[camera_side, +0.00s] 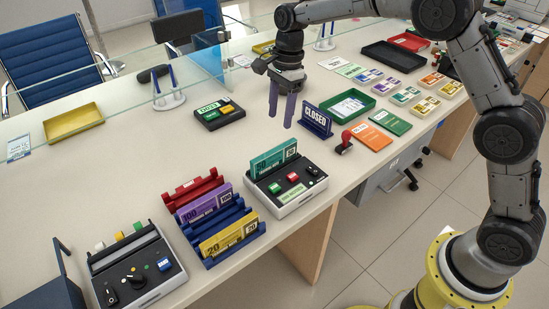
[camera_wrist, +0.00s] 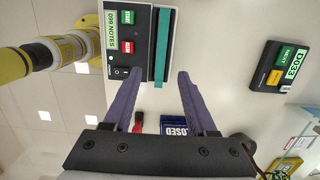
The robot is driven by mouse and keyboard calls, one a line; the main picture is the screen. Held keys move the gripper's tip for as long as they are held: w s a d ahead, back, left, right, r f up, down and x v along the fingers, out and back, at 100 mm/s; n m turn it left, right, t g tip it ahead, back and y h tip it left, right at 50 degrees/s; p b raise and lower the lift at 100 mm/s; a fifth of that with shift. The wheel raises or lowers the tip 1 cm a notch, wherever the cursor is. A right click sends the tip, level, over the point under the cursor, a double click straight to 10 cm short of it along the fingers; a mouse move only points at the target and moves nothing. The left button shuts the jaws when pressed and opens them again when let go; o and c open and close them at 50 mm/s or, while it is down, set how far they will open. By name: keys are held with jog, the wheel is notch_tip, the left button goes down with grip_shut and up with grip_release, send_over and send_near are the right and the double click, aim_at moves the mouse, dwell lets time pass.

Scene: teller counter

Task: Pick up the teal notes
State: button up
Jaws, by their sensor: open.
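The teal notes (camera_side: 273,160) stand upright as a bundle, marked 50, in the top of a white and black note machine (camera_side: 292,202) with green and red buttons. In the wrist view the teal notes (camera_wrist: 162,45) show edge-on as a thin strip along the machine (camera_wrist: 128,45). My gripper (camera_side: 280,120) is open and empty, pointing down over the counter, above and behind the notes. In the wrist view its purple fingers (camera_wrist: 160,76) are apart, with the near end of the strip between their tips in the picture. No contact is visible.
A blue rack (camera_side: 228,238) with purple notes (camera_side: 205,206) and yellow notes (camera_side: 229,236) stands left of the machine. The CLOSED sign (camera_side: 316,120) and a red-handled stamp (camera_side: 345,142) stand to its right. A black NEXT display (camera_side: 220,114) lies behind. Open counter surrounds these.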

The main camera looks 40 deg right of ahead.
aim_at(275, 150)
jog(key=f, duration=0.4)
jog(key=a+f, duration=0.1)
jog(key=f, duration=0.8)
jog(key=shift+w+a+f, duration=0.1)
jog(key=shift+a+f, duration=0.1)
jog(key=shift+a, duration=0.15)
grip_shut()
